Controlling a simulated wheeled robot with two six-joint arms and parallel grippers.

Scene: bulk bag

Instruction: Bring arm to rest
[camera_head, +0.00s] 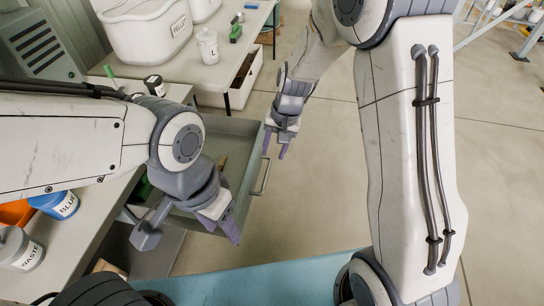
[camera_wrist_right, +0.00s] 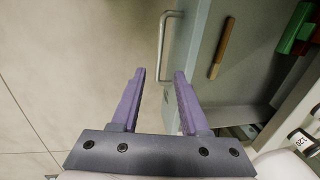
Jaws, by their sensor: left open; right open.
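My right gripper (camera_head: 275,150) is open and points down beside the front of the pulled-out grey drawer (camera_head: 236,128). In the right wrist view its two purple fingers (camera_wrist_right: 160,72) are spread with nothing held. The metal drawer handle (camera_head: 262,177) shows in that view between and beyond the fingertips (camera_wrist_right: 164,45); I cannot tell how near it is. My left gripper (camera_head: 222,228) is open and hangs over the near end of the drawer. Nothing shows between its fingers, though they are seen nearly side-on.
A wooden stick (camera_wrist_right: 222,48) and a green object (camera_wrist_right: 297,28) lie in the drawer. A blue tub (camera_head: 60,204) and a waste tub (camera_head: 18,250) stand on the left bench. A white pellet bin (camera_head: 145,30) and lidded jar (camera_head: 208,46) stand at the back.

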